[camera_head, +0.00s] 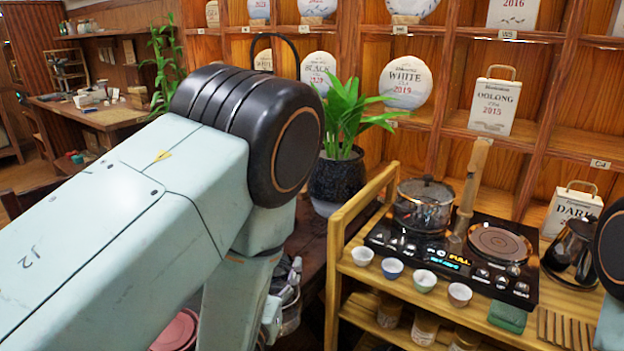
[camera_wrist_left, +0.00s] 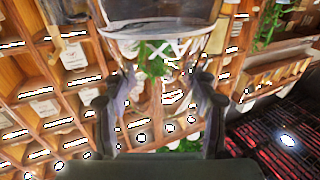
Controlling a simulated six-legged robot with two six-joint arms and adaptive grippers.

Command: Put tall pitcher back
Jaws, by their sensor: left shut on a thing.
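My left gripper (camera_wrist_left: 160,80) has its two fingers on either side of a clear glass vessel, which looks like the tall pitcher (camera_wrist_left: 160,30). It is shut on it, and the vessel's upper part is cut off by the frame's top. In the head view my left gripper (camera_head: 284,283) is low beside the wooden tea cart, mostly hidden behind my own arm. A bit of glass (camera_head: 291,312) shows below it; the rest is hidden. My right gripper is out of view; only a dark part of my right arm is at the right edge.
The wooden cart (camera_head: 346,268) holds a glass pot (camera_head: 424,203) and a hot plate (camera_head: 499,246), with several small cups in front. A dark glass pot (camera_head: 572,248) stands at the right. A potted plant (camera_head: 338,179) stands behind my arm. Shelves of tea cakes line the back.

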